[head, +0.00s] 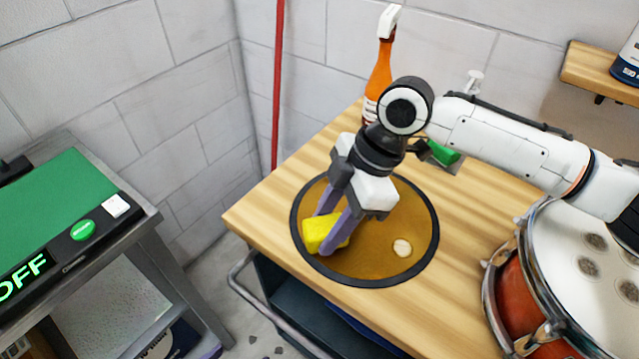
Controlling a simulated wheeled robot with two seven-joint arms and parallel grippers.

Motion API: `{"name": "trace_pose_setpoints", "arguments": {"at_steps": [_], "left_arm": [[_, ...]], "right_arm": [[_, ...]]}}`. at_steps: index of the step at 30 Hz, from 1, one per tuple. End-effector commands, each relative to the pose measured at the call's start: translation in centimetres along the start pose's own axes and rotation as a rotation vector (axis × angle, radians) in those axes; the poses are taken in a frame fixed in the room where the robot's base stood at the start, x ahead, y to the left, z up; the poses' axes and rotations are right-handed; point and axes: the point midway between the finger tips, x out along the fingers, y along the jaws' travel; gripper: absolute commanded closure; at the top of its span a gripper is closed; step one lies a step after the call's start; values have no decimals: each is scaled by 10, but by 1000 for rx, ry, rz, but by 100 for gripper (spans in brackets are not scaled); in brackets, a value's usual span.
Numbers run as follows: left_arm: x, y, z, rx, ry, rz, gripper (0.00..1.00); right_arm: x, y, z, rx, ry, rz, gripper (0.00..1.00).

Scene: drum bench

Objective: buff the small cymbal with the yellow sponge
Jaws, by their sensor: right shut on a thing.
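The small cymbal (375,262) is a brownish-gold disc lying flat on the wooden bench, with a dark ring around its edge. A small pale round spot (402,247) shows on its right part. My right gripper (328,232) points down over the left part of the cymbal. Its purple fingers are shut on the yellow sponge (317,230), which is at the cymbal's left side. I cannot tell for sure whether the sponge's underside touches the metal. The gripper and arm hide part of the cymbal's far side. My left gripper is not in view.
An orange spray bottle (381,70) stands behind my arm at the bench's back. A red drum with a white head (575,262) stands at the right. A green object (443,153) is partly hidden by my arm. The wooden bench (455,305) is bare in front of the drum.

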Motion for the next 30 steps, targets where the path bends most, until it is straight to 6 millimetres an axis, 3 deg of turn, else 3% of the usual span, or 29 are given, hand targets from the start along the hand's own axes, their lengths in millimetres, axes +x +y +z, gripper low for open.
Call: {"name": "trace_pose_setpoints", "arguments": {"at_steps": [8,15,27,30], "left_arm": [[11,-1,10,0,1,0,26],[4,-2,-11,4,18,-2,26],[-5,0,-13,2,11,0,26],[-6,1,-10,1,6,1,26]], "right_arm": [[8,6,-5,7,-1,4,81],[0,0,-1,4,-1,-2,81],[-4,-6,8,-7,-1,-4,81],[-22,-5,0,-9,0,1,81]]}}
